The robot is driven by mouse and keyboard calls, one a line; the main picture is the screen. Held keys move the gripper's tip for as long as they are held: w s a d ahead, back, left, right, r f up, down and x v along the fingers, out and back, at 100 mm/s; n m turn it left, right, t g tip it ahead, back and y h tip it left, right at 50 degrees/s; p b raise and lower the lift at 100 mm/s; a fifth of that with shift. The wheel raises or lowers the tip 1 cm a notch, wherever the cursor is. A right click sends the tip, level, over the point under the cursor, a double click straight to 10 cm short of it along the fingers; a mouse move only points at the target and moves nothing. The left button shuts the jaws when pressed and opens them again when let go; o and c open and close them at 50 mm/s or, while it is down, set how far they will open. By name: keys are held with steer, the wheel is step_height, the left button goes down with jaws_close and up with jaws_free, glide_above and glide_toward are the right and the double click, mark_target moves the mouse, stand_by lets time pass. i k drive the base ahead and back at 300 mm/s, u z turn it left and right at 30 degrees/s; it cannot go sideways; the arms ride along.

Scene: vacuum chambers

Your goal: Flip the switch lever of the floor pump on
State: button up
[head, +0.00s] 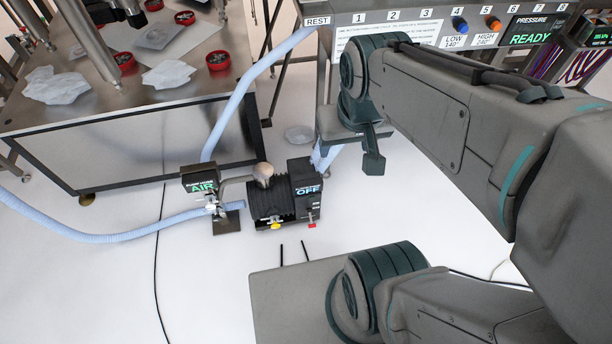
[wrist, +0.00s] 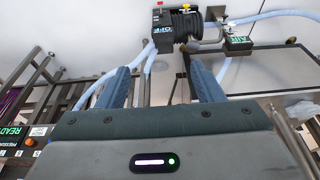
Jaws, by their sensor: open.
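The floor pump (head: 272,205) is a black ribbed unit standing on the white floor in the head view. Its box on the right has a display reading OFF (head: 307,190). A small red-tipped part (head: 312,225), possibly the switch lever, sticks out low at the front of that box. A yellow knob (head: 275,226) sits to its left. The pump (wrist: 182,24) appears upside down at the top of the wrist view, beyond my fingertips. My gripper (wrist: 159,67) is open and empty, its two fingers spread apart. It is clear of the pump.
A gauge stand reading AIR (head: 203,187) is left of the pump, with blue hoses (head: 95,237) running to it. A steel table (head: 90,130) stands behind left. A control panel (head: 430,22) reading READY is at the upper right. Floor in front of the pump is partly clear.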

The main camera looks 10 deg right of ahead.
mark_target(311, 219)
steer(key=k, duration=0.5)
steer(key=z, duration=2)
steer(key=i, duration=1.35)
steer(key=u, duration=2.15)
